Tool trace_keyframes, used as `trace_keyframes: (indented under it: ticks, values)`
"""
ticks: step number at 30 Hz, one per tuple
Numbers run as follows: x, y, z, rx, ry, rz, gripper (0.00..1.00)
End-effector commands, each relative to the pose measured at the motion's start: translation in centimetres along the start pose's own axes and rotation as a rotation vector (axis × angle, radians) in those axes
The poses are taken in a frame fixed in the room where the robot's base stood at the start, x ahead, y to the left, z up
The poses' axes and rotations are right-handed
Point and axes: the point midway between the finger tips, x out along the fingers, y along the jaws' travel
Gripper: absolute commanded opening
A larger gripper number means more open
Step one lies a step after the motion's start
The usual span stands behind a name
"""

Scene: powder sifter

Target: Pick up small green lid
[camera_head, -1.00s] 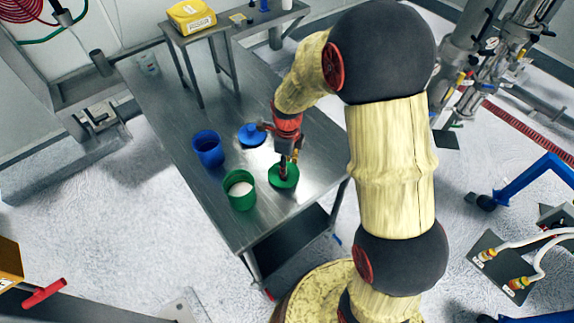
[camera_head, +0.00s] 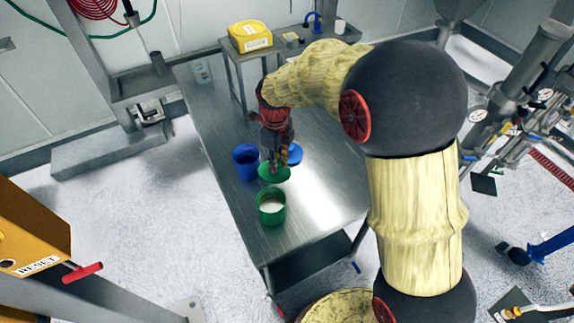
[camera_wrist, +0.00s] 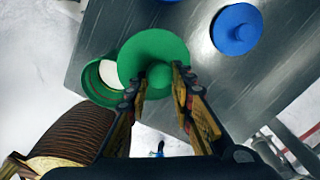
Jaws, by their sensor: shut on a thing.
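The small green lid (camera_head: 274,175) is a flat round disc with a knob. My gripper (camera_head: 275,166) is shut on the lid's knob and holds it above the table, behind the green container in the head view. In the wrist view the lid (camera_wrist: 150,52) hangs from my gripper (camera_wrist: 159,80), with a finger on either side of the knob. The lid hides part of the green container (camera_wrist: 92,75) there. That container (camera_head: 271,212) stands open on the table with white powder inside.
A blue container (camera_head: 243,163) stands on the metal table (camera_head: 325,185), left of my gripper. A blue lid (camera_head: 294,154) lies to its right and shows whole in the wrist view (camera_wrist: 237,29). A yellow box (camera_head: 250,36) sits on the raised shelf behind. The table's right side is clear.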

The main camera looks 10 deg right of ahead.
Motion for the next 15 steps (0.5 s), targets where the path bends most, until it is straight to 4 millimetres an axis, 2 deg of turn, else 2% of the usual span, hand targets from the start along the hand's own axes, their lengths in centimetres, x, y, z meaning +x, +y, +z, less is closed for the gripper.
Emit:
trace_keyframes:
  ticks: [8,9,15]
  values:
    - [-0.09,0.03,0.14,0.001,0.000,0.000,0.00]
    - [-0.09,0.03,0.14,0.001,0.000,0.000,0.25]
    - [-0.09,0.02,0.13,0.000,-0.001,0.000,0.36]
